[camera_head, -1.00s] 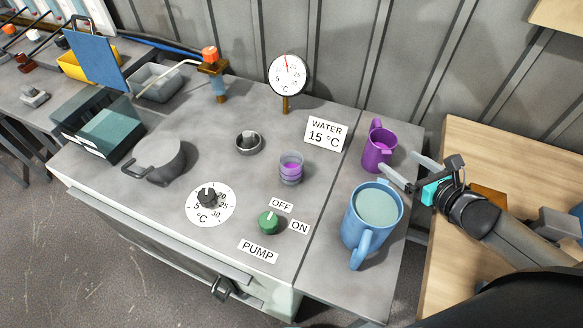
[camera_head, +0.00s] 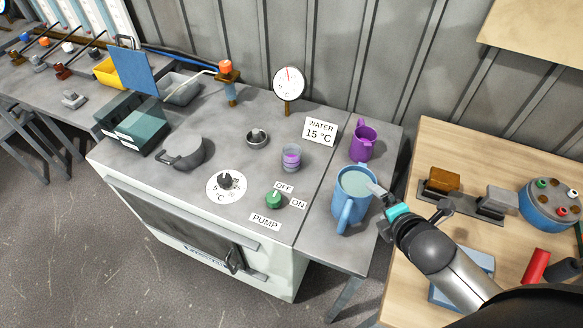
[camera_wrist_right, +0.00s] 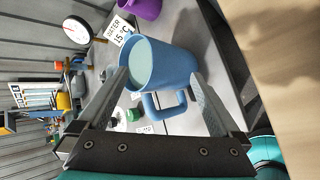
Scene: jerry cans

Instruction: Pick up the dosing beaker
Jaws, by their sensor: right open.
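No label marks any vessel as the dosing beaker. A large blue jug (camera_head: 352,193) with pale liquid and a handle stands upright at the counter's right end; it also shows in the right wrist view (camera_wrist_right: 172,62). A smaller purple beaker (camera_head: 362,144) with a handle stands behind it, partly cut off at the top of the right wrist view (camera_wrist_right: 148,8). A small clear cup with purple content (camera_head: 291,160) stands near the panel. My right gripper (camera_head: 376,205) is open at the blue jug's right side; in the wrist view its fingers frame the jug. Contact cannot be told. My left gripper is out of view.
A sign reading WATER 15 °C (camera_head: 320,131) and a dial gauge (camera_head: 288,84) stand behind. A green pump knob (camera_head: 274,200) is left of the jug. The wooden table (camera_head: 437,160) on the right holds blocks and a blue round container (camera_head: 550,205).

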